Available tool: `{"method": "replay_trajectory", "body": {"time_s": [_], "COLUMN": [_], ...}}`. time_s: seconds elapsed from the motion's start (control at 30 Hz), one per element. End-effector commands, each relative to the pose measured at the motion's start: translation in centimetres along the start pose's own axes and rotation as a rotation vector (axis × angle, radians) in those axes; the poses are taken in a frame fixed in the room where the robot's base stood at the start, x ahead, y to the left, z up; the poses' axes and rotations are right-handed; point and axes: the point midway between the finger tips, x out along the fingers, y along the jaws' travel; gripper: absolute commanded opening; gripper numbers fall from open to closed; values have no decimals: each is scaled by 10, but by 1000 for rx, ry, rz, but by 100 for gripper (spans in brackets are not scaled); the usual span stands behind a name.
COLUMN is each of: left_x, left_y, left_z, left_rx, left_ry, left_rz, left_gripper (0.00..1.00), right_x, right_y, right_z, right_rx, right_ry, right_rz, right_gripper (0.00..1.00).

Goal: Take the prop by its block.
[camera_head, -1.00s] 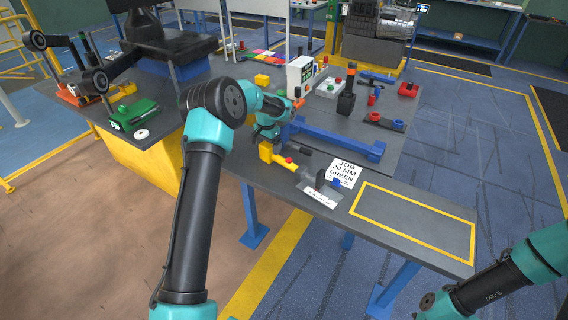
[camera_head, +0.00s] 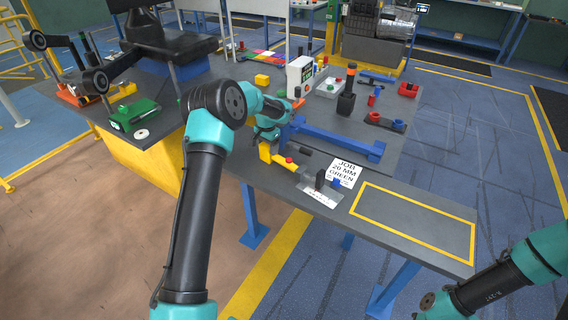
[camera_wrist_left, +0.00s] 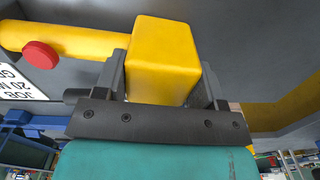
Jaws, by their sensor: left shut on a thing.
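The prop is a yellow bar (camera_wrist_left: 70,40) with a square yellow block (camera_wrist_left: 165,60) at one end and a red round knob (camera_wrist_left: 40,55) on its side. In the head view the block (camera_head: 265,152) shows at the front left edge of the grey bench. My left gripper (camera_wrist_left: 165,85) is shut on the block, one dark finger on each side of it. The bar points away to the left in the wrist view. My right gripper is not in view; only part of my right arm shows at the lower right of the head view.
A white job card (camera_head: 343,173) and a small dark upright plate (camera_head: 320,181) on a white strip lie right of the prop. A blue beam (camera_head: 340,141) lies behind them. A yellow-outlined area (camera_head: 415,222) on the bench is empty.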

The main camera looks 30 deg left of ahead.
Motion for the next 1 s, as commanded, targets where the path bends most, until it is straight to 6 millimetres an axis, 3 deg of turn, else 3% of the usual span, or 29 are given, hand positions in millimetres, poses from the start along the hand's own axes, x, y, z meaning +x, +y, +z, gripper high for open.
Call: {"method": "replay_trajectory", "body": {"time_s": [0.07, 0.57, 0.83, 1.0], "left_x": [0, -2, -5, -16], "left_y": [0, 0, 0, 0], "left_z": [0, 0, -1, -1], "left_rx": [0, 0, -1, -1], "left_ry": [0, 2, 3, 3], "left_rz": [0, -1, -1, -1], "left_gripper": [48, 0, 0, 0], "right_x": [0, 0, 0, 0], "right_y": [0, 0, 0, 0], "right_z": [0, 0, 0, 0], "right_rx": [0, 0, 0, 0], "right_ry": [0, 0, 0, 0], "right_rz": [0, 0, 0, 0], "right_gripper": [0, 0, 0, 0]}}
